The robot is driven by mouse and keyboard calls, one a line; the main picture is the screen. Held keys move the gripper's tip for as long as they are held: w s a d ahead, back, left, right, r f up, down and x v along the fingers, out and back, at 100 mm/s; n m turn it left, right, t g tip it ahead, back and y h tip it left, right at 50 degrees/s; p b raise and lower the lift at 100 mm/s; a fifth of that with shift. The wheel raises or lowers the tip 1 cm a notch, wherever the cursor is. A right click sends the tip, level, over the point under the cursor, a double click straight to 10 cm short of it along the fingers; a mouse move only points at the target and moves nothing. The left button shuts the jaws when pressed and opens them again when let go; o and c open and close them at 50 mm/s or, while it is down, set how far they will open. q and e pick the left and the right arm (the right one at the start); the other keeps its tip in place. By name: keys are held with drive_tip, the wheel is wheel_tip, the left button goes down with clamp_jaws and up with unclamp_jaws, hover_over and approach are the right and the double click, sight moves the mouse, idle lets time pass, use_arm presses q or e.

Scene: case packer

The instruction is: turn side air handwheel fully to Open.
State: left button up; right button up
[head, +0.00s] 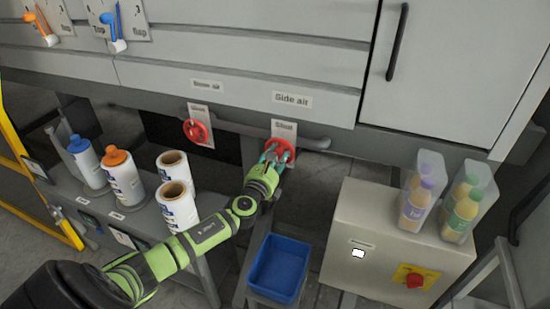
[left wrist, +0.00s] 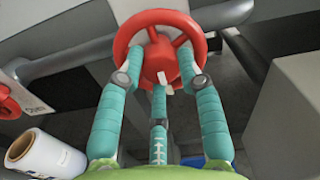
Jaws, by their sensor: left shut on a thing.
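The side air handwheel (head: 282,150) is red and sits on a pipe below the "Side air" label (head: 292,99). A small plate reading "Shut" (head: 284,128) is just above it. In the left wrist view the handwheel (left wrist: 165,45) fills the top middle, with its spokes and hub facing me. My left gripper (head: 272,157) has its teal fingers shut on the handwheel; in the wrist view the fingers (left wrist: 160,85) reach around the hub. My right gripper is not in view.
A second red handwheel (head: 195,131) is to the left on the same pipe. A blue bin (head: 278,267) stands below my left arm. A beige box (head: 350,225) with bottles stands at the right. Bottles and rolls (head: 177,205) stand on a bench at the left.

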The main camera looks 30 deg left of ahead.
use_arm(q)
drive_tip(key=shift+f, duration=0.1)
drive_tip(key=o, duration=1.1)
drive_tip(key=shift+o, duration=0.2)
drive_tip(key=v, duration=1.2)
drive_tip(key=shift+f, duration=0.1)
